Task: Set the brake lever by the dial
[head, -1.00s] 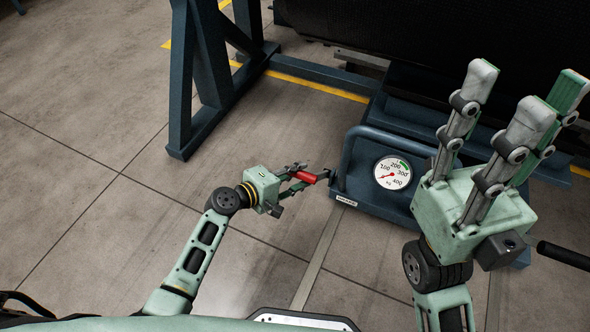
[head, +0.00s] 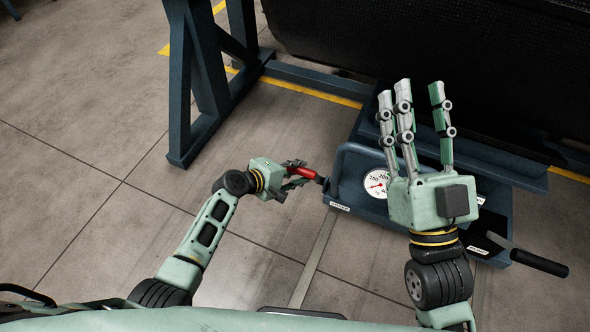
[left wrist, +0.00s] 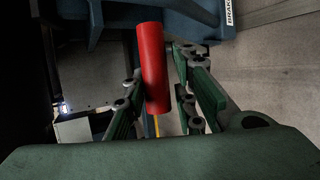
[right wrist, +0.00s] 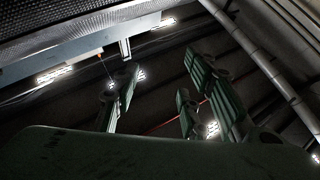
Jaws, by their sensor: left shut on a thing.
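The brake lever's red grip (head: 306,172) sticks out from the left side of the blue dial housing. My left gripper (head: 295,175) is shut on it; the grip also shows between the fingers in the left wrist view (left wrist: 153,70). The round white dial (head: 374,184) is on the housing's top. Its red needle points towards the lower left, but the exact reading is too small to tell. My right gripper (head: 416,105) hides the dial's right side. It is empty, with its fingers apart and pointing up the picture; they also show in the right wrist view (right wrist: 165,95).
A blue bar handle (head: 345,150) rises at the housing's left edge. A second lever with a black grip (head: 540,263) sticks out at the right. A blue frame leg (head: 185,100) stands at the upper left. The floor (head: 90,170) at left is clear.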

